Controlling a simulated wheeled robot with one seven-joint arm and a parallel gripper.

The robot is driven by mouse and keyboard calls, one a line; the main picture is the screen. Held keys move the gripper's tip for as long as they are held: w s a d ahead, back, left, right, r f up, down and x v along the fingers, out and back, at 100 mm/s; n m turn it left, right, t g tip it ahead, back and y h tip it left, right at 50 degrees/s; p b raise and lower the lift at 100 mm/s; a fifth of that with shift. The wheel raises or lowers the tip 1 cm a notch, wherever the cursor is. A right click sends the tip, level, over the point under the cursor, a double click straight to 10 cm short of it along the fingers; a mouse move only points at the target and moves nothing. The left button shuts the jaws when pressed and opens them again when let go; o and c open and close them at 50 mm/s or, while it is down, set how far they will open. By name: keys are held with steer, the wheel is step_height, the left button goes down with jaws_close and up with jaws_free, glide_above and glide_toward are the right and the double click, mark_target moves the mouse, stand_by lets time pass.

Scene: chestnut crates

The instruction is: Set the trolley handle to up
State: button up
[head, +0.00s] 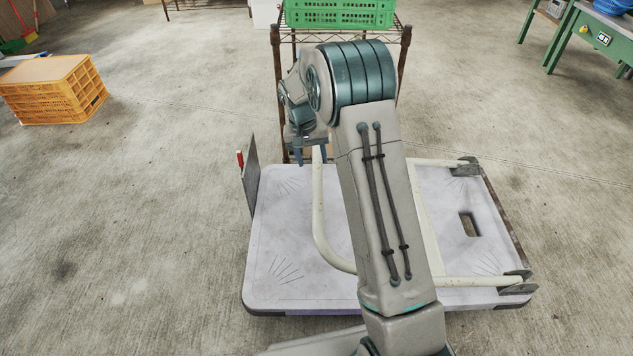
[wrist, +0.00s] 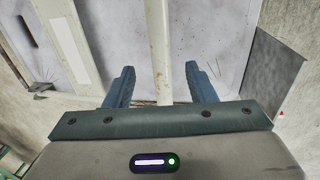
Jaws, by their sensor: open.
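The trolley (head: 290,270) is a flat pale platform on the concrete floor, and its deck also shows in the wrist view (wrist: 110,30). Its cream tubular handle (head: 321,220) is folded low over the deck, hinged at brackets on the right side. My gripper (head: 312,158) is at the handle's far left part, partly hidden by my arm. In the wrist view my gripper (wrist: 160,85) has its two blue-grey fingers apart, with the handle tube (wrist: 160,50) running between them. A gap shows on both sides of the tube. My arm hides part of the handle.
A grey upright plate (head: 250,175) with a red-tipped part stands at the deck's left edge. A brown rack (head: 278,80) with a green crate (head: 340,14) stands behind the trolley. Yellow crates (head: 55,90) are at left, a green table (head: 600,40) at right. Floor on both sides is clear.

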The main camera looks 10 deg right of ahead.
mark_target(317, 178)
steer(key=f+b, duration=0.1)
steer(key=f, duration=0.1)
steer(key=d+f+b, duration=0.1)
steer(key=f, duration=0.5)
steer(key=shift+s+d+f+b, duration=0.15)
steer(key=shift+f+b, duration=0.05)
steer(key=shift+b, duration=0.2)
